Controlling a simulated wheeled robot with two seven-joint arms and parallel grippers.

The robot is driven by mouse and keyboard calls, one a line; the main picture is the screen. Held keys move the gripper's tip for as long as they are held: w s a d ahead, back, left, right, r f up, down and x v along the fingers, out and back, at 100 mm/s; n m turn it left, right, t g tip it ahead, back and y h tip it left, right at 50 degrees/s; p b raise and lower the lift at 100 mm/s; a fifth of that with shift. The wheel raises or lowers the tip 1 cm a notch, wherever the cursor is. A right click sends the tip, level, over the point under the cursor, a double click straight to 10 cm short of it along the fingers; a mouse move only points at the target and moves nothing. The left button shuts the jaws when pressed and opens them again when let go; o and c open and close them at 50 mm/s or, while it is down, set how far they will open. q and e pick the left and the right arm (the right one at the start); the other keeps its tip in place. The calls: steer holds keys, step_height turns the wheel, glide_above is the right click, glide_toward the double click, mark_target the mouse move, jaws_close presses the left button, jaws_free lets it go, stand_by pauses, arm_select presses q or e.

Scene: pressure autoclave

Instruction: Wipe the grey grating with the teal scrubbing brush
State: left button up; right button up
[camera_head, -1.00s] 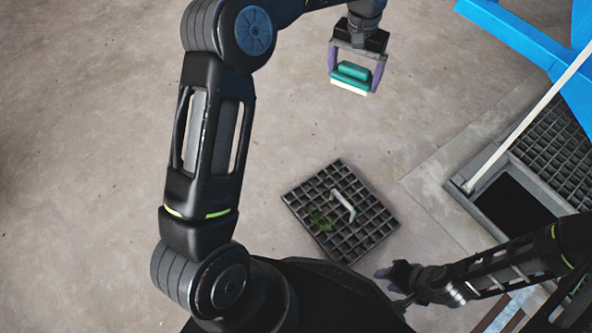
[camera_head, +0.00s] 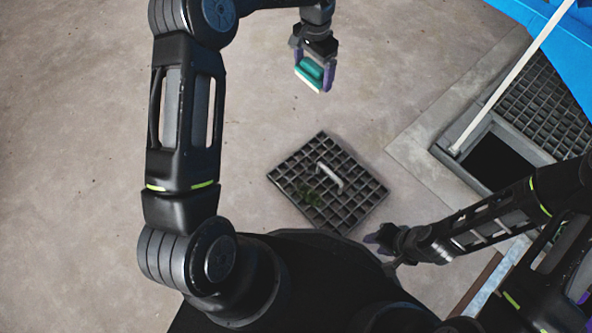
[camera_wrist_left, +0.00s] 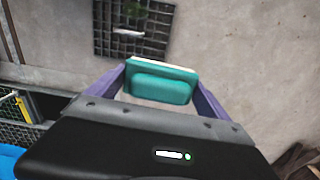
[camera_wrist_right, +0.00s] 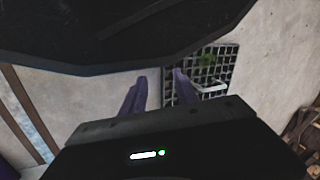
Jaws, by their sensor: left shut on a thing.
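The teal scrubbing brush (camera_head: 311,72) with pale bristles is held between the purple fingers of my left gripper (camera_head: 314,80). The brush also shows in the left wrist view (camera_wrist_left: 160,84), gripped at both ends. It hangs above bare floor, beyond the grating and apart from it. The grey grating (camera_head: 345,200) lies flat on the floor with a pale handle (camera_head: 329,176) on it and a green patch (camera_head: 310,196) left of the handle. My right gripper (camera_head: 380,247) is just right of the grating's near corner. In the right wrist view (camera_wrist_right: 158,92) its fingers are apart and empty.
A floor opening (camera_head: 492,160) with a second grating (camera_head: 545,105) lies to the right, crossed by a white pole (camera_head: 505,85). A blue structure (camera_head: 565,50) stands at the upper right. The floor around the loose grating is largely clear.

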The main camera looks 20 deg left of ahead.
arm_select(q)
steer(key=s+f+m+b, duration=0.2)
steer(key=s+f+m, duration=0.2)
steer(key=f, duration=0.7)
steer(key=s+f+m+b, duration=0.2)
steer(key=s+f+m, duration=0.2)
steer(key=f+m, duration=0.3)
steer(key=s+f+m+b, duration=0.2)
steer(key=s+f+m, duration=0.3)
steer(key=f, duration=1)
steer(key=shift+d+m, duration=0.4)
steer(key=shift+m, duration=0.4)
steer(key=shift+f, duration=0.1)
